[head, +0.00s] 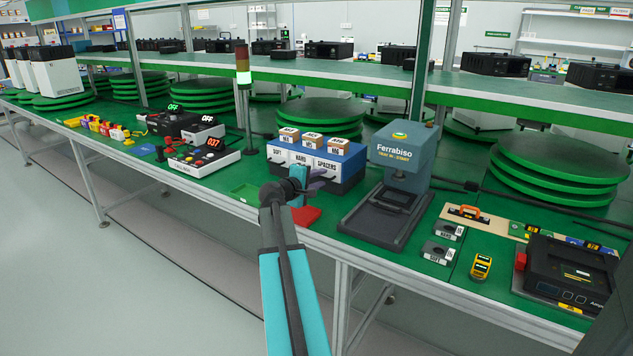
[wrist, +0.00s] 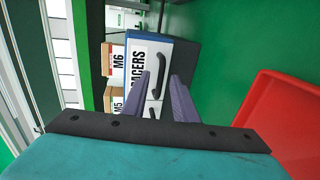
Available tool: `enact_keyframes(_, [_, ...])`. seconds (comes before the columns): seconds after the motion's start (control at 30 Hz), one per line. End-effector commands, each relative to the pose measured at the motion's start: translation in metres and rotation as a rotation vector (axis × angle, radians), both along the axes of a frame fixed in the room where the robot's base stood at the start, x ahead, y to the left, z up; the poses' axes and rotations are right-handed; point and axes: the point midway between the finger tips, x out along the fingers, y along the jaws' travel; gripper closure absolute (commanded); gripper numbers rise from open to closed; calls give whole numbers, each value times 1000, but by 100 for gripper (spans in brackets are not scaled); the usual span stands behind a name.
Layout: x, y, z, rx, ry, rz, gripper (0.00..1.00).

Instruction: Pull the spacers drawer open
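The drawer unit (head: 346,171) is a blue-topped box with white fronts labelled SOFT, HARD and SPACERS. The spacers drawer (head: 327,168) is the rightmost and looks shut. In the wrist view the spacers drawer (wrist: 138,56) appears turned on its side, with a black bar handle (wrist: 161,72). My gripper (head: 308,180) is in front of the unit and partly covers its fronts. In the wrist view my gripper (wrist: 162,80) has its two purple fingers apart, with the handle showing between their tips. I cannot tell whether they touch it.
Small labelled boxes (head: 312,141) stand on the unit. A red tray (wrist: 285,125) lies below and beside my gripper. The grey Ferrabiso press (head: 403,150) stands right of the unit, and a control box (head: 203,160) and signal tower (head: 243,80) stand left.

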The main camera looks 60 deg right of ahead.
Motion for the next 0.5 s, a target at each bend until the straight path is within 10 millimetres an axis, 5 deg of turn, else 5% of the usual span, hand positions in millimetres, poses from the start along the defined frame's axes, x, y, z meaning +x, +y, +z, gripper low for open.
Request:
enact_keyframes(0.1, [0,0,0,0,0,0,74])
enact_keyframes(0.27, [0,0,0,0,0,0,99])
enact_keyframes(0.5, [0,0,0,0,0,0,100])
